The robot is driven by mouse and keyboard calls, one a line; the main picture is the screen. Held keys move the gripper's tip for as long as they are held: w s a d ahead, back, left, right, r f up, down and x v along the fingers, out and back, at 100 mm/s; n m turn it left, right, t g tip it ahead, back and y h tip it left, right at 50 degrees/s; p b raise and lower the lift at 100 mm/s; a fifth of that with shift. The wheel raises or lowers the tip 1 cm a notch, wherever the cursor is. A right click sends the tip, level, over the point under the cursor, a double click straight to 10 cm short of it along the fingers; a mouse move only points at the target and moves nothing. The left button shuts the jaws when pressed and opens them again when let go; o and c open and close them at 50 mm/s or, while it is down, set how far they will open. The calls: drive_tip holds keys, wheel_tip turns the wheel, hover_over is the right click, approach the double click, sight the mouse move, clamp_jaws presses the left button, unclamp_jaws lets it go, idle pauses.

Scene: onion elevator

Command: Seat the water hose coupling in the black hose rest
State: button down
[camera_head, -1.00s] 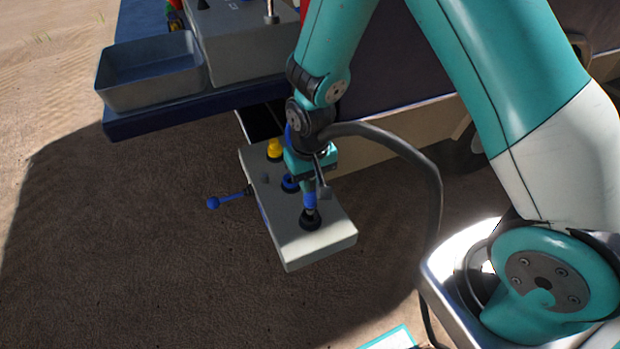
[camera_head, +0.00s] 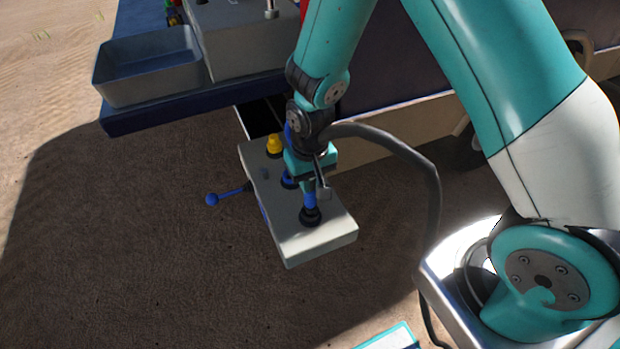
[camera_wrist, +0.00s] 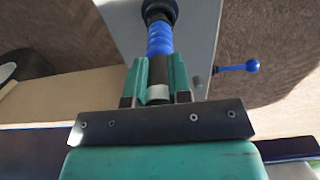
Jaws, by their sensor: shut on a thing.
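The water hose coupling (camera_head: 309,199) is a blue ridged piece in the head view. It stands about upright with its lower end at the black hose rest (camera_head: 311,218) on the grey box. My gripper (camera_head: 308,184) is above the rest, shut on the coupling. In the wrist view, the teal fingers (camera_wrist: 157,66) clasp a dark part of the coupling, and its blue ridged part (camera_wrist: 159,40) reaches to the black rest (camera_wrist: 160,9). I cannot tell how deep the coupling sits in the rest.
The grey box (camera_head: 320,243) also bears a yellow cap (camera_head: 274,144), a blue-ringed fitting (camera_head: 288,180) partly behind my gripper, and a blue ball-ended lever (camera_head: 212,199) sticking out left. A grey bin (camera_head: 150,83) stands on a dark blue ledge (camera_head: 150,120). Open ground lies left and in front.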

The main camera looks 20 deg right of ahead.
drive_tip(key=shift+f, duration=0.45)
drive_tip(key=shift+f+b, duration=0.35)
drive_tip(key=shift+b, duration=0.05)
drive_tip(key=shift+f, duration=0.35)
idle(0.5)
drive_tip(key=c, duration=1)
unclamp_jaws()
drive_tip(key=shift+o, duration=0.2)
wheel_tip(320, 180, up, 18)
drive_tip(key=shift+f+p, duration=0.15)
drive_tip(key=shift+p, duration=0.15)
drive_tip(key=s+a+r+n+y+p, duration=0.1)
drive_tip(key=s+a+r+n+y, duration=0.1)
drive_tip(key=s+r, duration=0.4)
drive_tip(key=s+a+r+n+y+p, duration=0.1)
drive_tip(key=s+r+n, duration=0.4)
drive_tip(key=s, duration=0.7)
wheel_tip(320, 180, up, 2)
drive_tip(key=shift+s+a+r+y+p, duration=0.2)
drive_tip(key=shift+s+a+y+p, duration=0.15)
drive_tip(key=shift+a+y, duration=0.4)
